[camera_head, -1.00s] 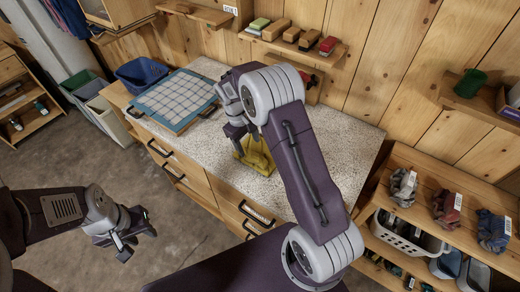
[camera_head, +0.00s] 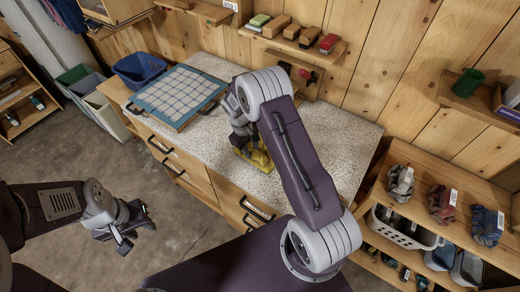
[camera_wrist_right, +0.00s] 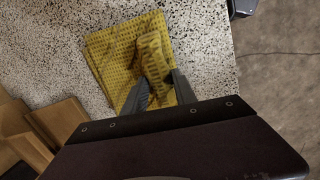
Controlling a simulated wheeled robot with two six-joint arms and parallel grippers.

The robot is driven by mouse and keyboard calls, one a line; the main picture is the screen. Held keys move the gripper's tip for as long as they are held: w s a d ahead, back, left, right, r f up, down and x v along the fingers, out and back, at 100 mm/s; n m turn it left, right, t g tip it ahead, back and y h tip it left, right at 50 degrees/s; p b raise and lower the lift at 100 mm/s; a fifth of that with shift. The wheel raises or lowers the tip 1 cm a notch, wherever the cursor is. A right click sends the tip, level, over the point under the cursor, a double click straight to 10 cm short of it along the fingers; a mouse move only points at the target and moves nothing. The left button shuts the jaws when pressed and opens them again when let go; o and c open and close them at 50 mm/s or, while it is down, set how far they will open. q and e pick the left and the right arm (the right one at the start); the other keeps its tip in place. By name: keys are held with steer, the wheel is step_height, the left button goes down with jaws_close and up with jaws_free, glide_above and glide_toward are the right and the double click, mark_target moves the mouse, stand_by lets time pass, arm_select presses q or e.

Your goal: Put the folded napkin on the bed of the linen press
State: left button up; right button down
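The folded napkin (camera_head: 258,160) is yellow and lies on the speckled counter, partly hidden by my right arm in the head view. In the right wrist view the napkin (camera_wrist_right: 115,65) lies flat with a raised ridge along it. My right gripper (camera_wrist_right: 161,76) is open, its fingers apart on either side of the ridge; I cannot tell whether they touch it. In the head view the right gripper (camera_head: 242,142) is low over the napkin. The linen press (camera_head: 180,94), blue-edged with a pale gridded bed, lies further left on the counter. My left gripper (camera_head: 136,235) is open and empty over the floor.
A blue bin (camera_head: 140,70) stands left of the press. A wall shelf (camera_head: 292,42) with blocks and brushes runs behind the counter. A shelf unit (camera_head: 425,215) with rolled cloths and a basket stands at right. Counter between press and napkin is clear.

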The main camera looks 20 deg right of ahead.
steer(key=shift+r, duration=0.1)
stand_by(0.4)
steer(key=shift+r, duration=0.25)
steer(key=r, duration=0.1)
steer(key=r+b, duration=0.1)
steer(key=r, duration=0.1)
steer(key=shift+s+d+r, duration=0.15)
steer(key=shift+d+r, duration=0.2)
steer(key=s+d+r+b, duration=0.2)
steer(key=s+d+r, duration=0.4)
steer(key=d, duration=0.2)
steer(key=shift+s+d+r, duration=0.25)
steer(key=shift+d+r, duration=0.05)
